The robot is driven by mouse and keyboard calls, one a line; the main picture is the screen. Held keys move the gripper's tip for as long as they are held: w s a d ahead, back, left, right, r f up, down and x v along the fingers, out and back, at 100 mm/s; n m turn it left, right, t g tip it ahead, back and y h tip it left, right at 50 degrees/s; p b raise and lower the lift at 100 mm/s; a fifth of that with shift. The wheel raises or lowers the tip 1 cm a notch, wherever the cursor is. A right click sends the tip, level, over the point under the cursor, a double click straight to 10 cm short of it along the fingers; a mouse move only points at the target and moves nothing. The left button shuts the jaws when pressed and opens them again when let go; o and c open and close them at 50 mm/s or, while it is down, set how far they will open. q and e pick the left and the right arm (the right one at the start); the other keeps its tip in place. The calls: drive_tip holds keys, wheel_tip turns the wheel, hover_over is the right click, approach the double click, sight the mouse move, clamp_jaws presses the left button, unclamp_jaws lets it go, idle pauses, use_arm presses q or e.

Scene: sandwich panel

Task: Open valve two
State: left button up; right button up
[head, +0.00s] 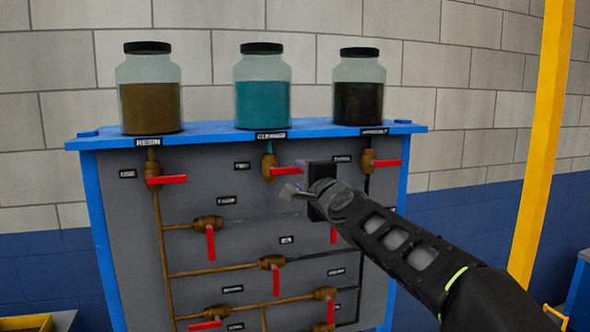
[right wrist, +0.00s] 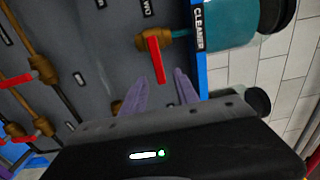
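The valve below the CLEANER jar (head: 270,163) has a brass body and a red handle (head: 286,171) pointing sideways to the right. The same red handle shows in the right wrist view (right wrist: 155,60), its free end close to the gap between my fingertips. My right gripper (head: 292,191) is just below and right of this handle in the head view; it also shows in the right wrist view (right wrist: 160,88), with its two purple fingers apart and nothing clamped. My left gripper is out of view.
The grey panel (head: 120,230) has a blue frame and several more red-handled valves on brass pipes. Jars of brown resin (head: 150,105), teal cleaner (head: 262,102) and dark liquid (head: 359,100) stand on its top shelf. A yellow post (head: 543,130) rises at right.

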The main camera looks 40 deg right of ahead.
sight(296, 171)
drive_tip(key=p+x, duration=0.1)
drive_tip(key=x, duration=0.5)
drive_tip(key=shift+p, duration=0.3)
drive_tip(key=shift+f, duration=0.1)
drive_tip(key=shift+s, duration=0.1)
drive_tip(key=shift+c, duration=0.5)
clamp_jaws()
idle(0.3)
